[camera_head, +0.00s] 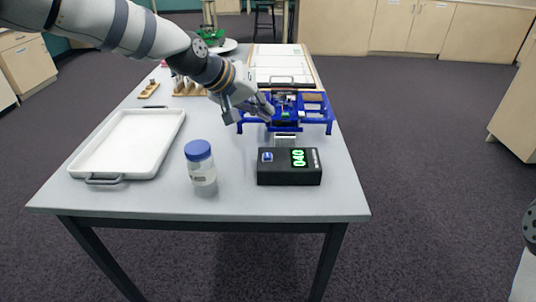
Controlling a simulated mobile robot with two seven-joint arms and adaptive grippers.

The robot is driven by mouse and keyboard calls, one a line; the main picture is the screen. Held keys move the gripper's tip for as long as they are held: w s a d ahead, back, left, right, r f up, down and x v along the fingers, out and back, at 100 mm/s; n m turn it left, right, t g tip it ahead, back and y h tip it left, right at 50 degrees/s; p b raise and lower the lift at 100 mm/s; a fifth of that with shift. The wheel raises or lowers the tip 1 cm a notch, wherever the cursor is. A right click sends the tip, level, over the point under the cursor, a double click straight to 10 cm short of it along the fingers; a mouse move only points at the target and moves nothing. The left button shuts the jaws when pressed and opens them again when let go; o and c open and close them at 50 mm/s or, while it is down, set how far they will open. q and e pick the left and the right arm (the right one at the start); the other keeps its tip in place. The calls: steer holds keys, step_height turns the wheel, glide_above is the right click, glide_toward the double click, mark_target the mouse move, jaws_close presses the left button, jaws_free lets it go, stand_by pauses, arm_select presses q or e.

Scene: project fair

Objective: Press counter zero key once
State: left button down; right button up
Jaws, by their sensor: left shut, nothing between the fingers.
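A black counter box (290,174) sits near the front right of the grey table. Its green display (298,158) reads 040, turned sideways in the picture. A small blue key (267,156) is on the left of its top. My left gripper (250,113) reaches in from the upper left, beside the left side of the blue frame (285,112). It is behind and above the counter, apart from the key. Its fingers are shut and empty. A dark round part at the right edge may be of my right arm; no right gripper fingers show.
A white tray (130,142) lies at the left of the table (235,200). A clear jar with a blue lid (199,162) stands between the tray and the counter. A wooden rack (187,88) and a white board (283,63) are farther back. Table space in front of the counter is clear.

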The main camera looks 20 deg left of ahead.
arm_select(q)
steer(key=b, duration=0.2)
glide_above(265, 154)
step_height(265, 154, down, 8)
steer(key=shift+r, duration=0.2)
steer(key=shift+w+f, duration=0.1)
steer(key=shift+f, duration=0.3)
arm_select(e)
steer(key=shift+s+f+g, duration=0.6)
steer(key=shift+s+f, duration=0.7)
steer(key=shift+f, duration=0.05)
arm_select(q)
steer(key=shift+f, duration=0.15)
steer(key=shift+f, duration=0.25)
steer(key=shift+f, duration=0.4)
arm_select(e)
steer(key=shift+s+f, duration=0.1)
arm_select(q)
steer(key=shift+r, duration=0.8)
arm_select(e)
steer(key=shift+w+r, duration=0.35)
steer(key=shift+r, duration=0.05)
